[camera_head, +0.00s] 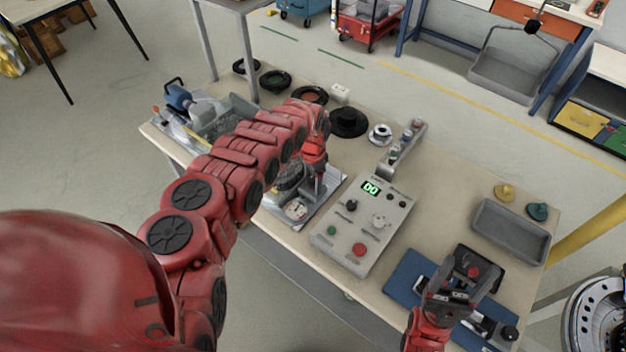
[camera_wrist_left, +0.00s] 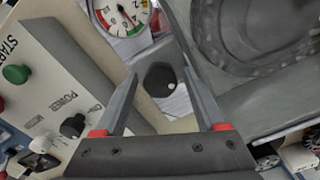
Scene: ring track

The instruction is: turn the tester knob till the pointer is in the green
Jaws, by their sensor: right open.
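The tester's gauge (camera_head: 297,210) lies on the workbench, and its round dial also shows at the top of the left wrist view (camera_wrist_left: 121,15). The dial has green and red bands and a dark pointer; I cannot tell which band the pointer is on. The tester knob (camera_wrist_left: 160,80) is black, with a pale dot. My left gripper (camera_head: 316,188) is over the tester. Its fingers are apart, with the knob between them in the left wrist view, and a gap shows beside the knob.
A grey control box (camera_head: 362,222) with a lit display and several buttons stands right of the tester. A grey tray (camera_head: 511,232) is at the right. A black round part (camera_head: 347,122) lies further back. A vise-like machine (camera_head: 205,115) is at the left.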

